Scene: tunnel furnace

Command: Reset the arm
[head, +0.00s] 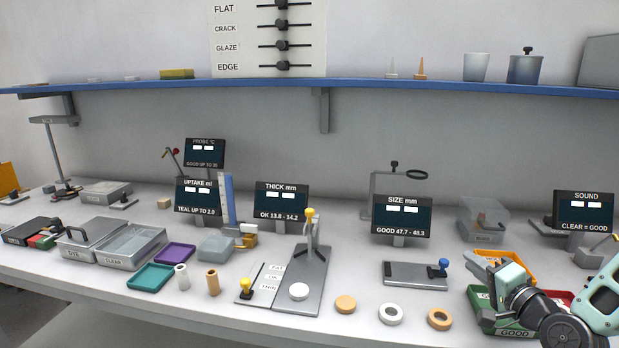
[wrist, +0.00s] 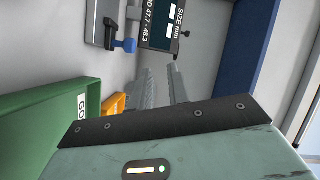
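My arm enters the head view at the lower right, pale green and black. My gripper (head: 474,263) is above the right part of the bench, over the green GOOD tray (head: 483,299) and beside the orange tray (head: 518,262). In the wrist view the two grey fingers of my gripper (wrist: 161,76) stand apart with nothing between them. My gripper is open and empty. The green tray wall (wrist: 45,115) shows at the left of the wrist view. My arm hides part of the trays in the head view.
A grey plate with a blue-knobbed part (head: 415,275) lies left of my gripper. Several rings, including a white ring (head: 391,314), lie near the front edge. The SIZE display (head: 402,217) and SOUND display (head: 584,211) stand behind. A blue-edged shelf (head: 330,87) runs above.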

